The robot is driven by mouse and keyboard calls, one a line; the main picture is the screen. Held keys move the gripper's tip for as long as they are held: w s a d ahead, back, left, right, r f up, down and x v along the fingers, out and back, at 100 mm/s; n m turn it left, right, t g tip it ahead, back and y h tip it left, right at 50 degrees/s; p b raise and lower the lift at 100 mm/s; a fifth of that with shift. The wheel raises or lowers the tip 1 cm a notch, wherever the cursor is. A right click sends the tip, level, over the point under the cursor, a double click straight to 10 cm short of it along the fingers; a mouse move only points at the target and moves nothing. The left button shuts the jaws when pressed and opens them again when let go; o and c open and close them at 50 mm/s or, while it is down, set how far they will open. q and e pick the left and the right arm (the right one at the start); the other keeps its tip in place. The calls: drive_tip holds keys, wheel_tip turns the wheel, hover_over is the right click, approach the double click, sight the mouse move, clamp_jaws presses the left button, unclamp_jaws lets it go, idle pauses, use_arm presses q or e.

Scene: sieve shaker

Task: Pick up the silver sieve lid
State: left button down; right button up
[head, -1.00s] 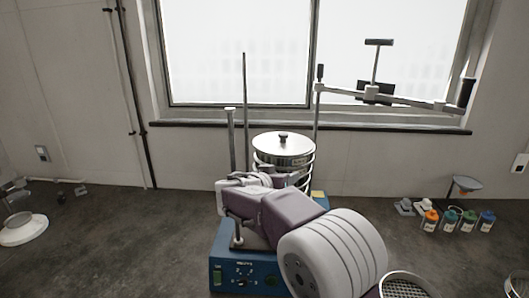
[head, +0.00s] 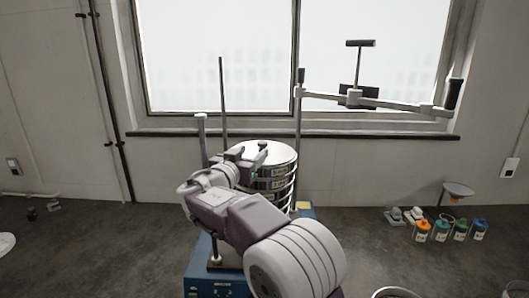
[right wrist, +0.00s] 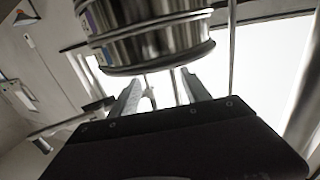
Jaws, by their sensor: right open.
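The silver sieve lid (head: 282,153) is a round shiny disc with a dark-topped knob (head: 262,145). It lies on top of the sieve stack (head: 277,183) on the blue shaker base (head: 205,283). My right gripper (head: 250,153) is at the lid's left part, at about lid height, and covers some of it. In the right wrist view its two fingers (right wrist: 163,84) are apart, close to the stack (right wrist: 150,42). I cannot tell whether the knob is between them. My left gripper is not in view.
Upright rods (head: 224,110) stand around the stack. A clamp bar with handles (head: 375,101) extends to the right above lid height. Several small bottles (head: 441,231) and a funnel (head: 458,188) stand at the right.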

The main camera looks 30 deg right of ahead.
sight(262, 142)
drive_tip(key=shift+w+d+r+p, duration=0.25)
drive_tip(key=shift+p, duration=0.05)
drive_tip(key=p+x, duration=0.1)
drive_tip(key=x, duration=0.1)
drive_tip(key=shift+w+d, duration=0.15)
drive_tip(key=shift+d, duration=0.05)
drive_tip(key=shift+w+d+f, duration=0.2)
drive_tip(key=shift+d, duration=0.05)
drive_tip(key=p+x, duration=0.2)
drive_tip(key=x, duration=0.1)
drive_tip(key=p+x, duration=0.1)
drive_tip(key=p, duration=0.1)
drive_tip(key=shift+w+d+r, duration=0.15)
drive_tip(key=shift+d+r, duration=0.1)
drive_tip(key=shift+r, duration=0.05)
drive_tip(key=shift+w+d+f, duration=0.15)
drive_tip(key=shift+d+f, duration=0.05)
drive_tip(key=shift+f, duration=0.05)
drive_tip(key=shift+a+r, duration=0.1)
clamp_jaws()
